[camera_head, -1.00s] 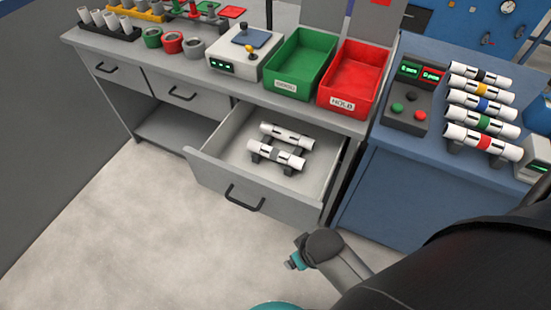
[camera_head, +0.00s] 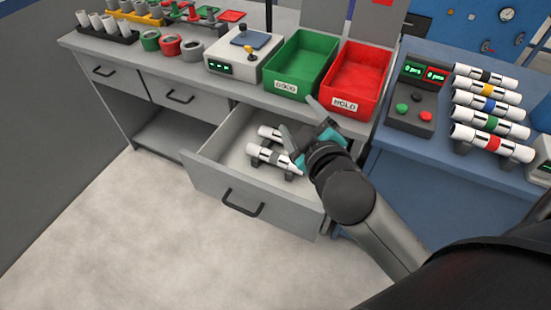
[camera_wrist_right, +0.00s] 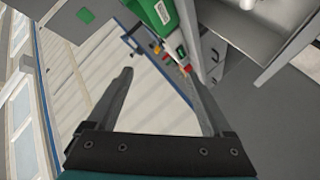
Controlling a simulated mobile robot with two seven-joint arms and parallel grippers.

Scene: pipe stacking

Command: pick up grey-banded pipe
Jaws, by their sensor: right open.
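The grey-banded pipe (camera_head: 257,151) lies on a rack in the open drawer (camera_head: 215,143). It is white with a dark grey band, and its right end is partly covered by my gripper. A second white pipe (camera_head: 267,132) lies behind it, mostly hidden. My right gripper (camera_head: 303,124) is open and empty, over the right side of the drawer in the head view. In the right wrist view its two fingers (camera_wrist_right: 160,85) are spread with nothing between them, and neither drawer pipe can be made out there. My left gripper is not in view.
A green bin (camera_head: 300,66) and a red bin (camera_head: 355,80) stand on the bench above the drawer, close behind my right gripper. Several banded pipes (camera_head: 481,116) lie on the blue bench at right. The floor (camera_head: 120,235) in front is clear.

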